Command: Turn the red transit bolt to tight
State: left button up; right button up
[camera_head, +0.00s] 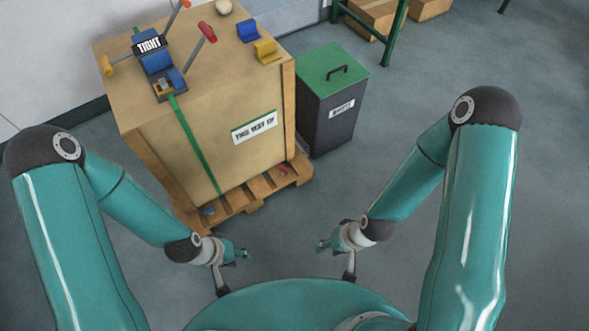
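A wooden crate (158,78) stands at the upper left. A blue and dark device with a TIGHT label (149,45) sits on its top, with a green strap (192,137) running down the crate's front. A red-ended lever (207,33) with a grey rod rises beside the device, leaning up and to the right. I cannot tell which part is the red transit bolt. My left gripper (243,254) and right gripper (323,245) are both low in front of my base, apart from the crate. They look empty, but their finger opening is too small to judge.
A blue block (248,30) and a yellow block (266,50) sit on the crate. The crate rests on a pallet (262,187); a green-lidded bin (333,68) stands right of it. The right floor is clear.

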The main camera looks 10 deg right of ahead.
aim_at(283, 171)
jog(key=z, duration=0.3)
jog(key=i, duration=0.2)
jog(key=u, duration=2.55)
jog(key=k, duration=1.05)
jog(key=z, duration=1.15)
jog(key=i, duration=1.2)
jog(key=z, duration=0.3)
